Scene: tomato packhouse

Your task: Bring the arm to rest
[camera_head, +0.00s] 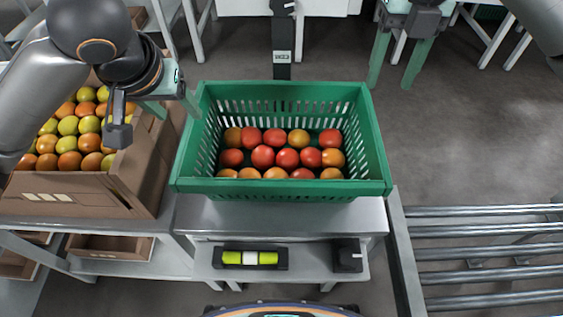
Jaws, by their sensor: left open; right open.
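My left arm comes in from the left edge over a cardboard box. My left gripper (172,110) is open beside the upper left corner of the green crate, with nothing seen between its fingers. My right gripper (391,80) is open and empty at the top, right of the crate's far corner and over the floor. Its pale green fingers point down and are well apart. Part of my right arm shows at the top right corner.
The green crate (283,188), holding several red and orange tomatoes, stands on a metal table (270,216). The cardboard box (75,194) at left holds several green and orange tomatoes. A roller conveyor (480,252) lies at lower right. Grey floor (460,130) at right is clear.

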